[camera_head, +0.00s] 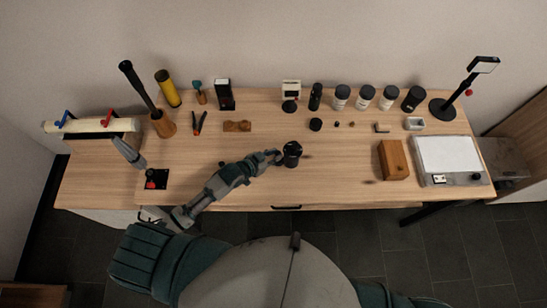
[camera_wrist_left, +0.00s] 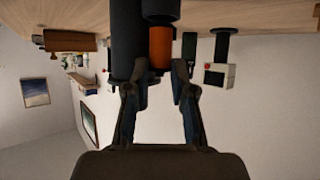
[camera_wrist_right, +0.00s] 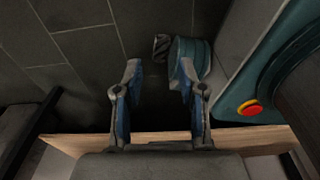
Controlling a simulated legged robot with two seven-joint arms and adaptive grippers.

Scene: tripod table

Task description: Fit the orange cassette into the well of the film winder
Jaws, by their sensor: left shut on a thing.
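The film winder (camera_head: 291,153) shows as a small black piece at the table's front middle in the head view. My left gripper (camera_head: 277,157) reaches it from the left. In the left wrist view the orange cassette (camera_wrist_left: 160,48) lies between the fingertips of my left gripper (camera_wrist_left: 157,72), which is shut on it. A dark cylindrical part (camera_wrist_left: 161,10) sits against one end of the cassette, and a black cylinder (camera_wrist_left: 124,38) stands beside it. I cannot tell whether the cassette is in the well. My right gripper (camera_wrist_right: 158,72) is open and empty over the floor.
A wooden block (camera_head: 394,160) and a light box (camera_head: 449,160) stand on the right of the table (camera_head: 340,190). A black-based red knob (camera_head: 154,180) is at the left. The table around the winder is mostly clear.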

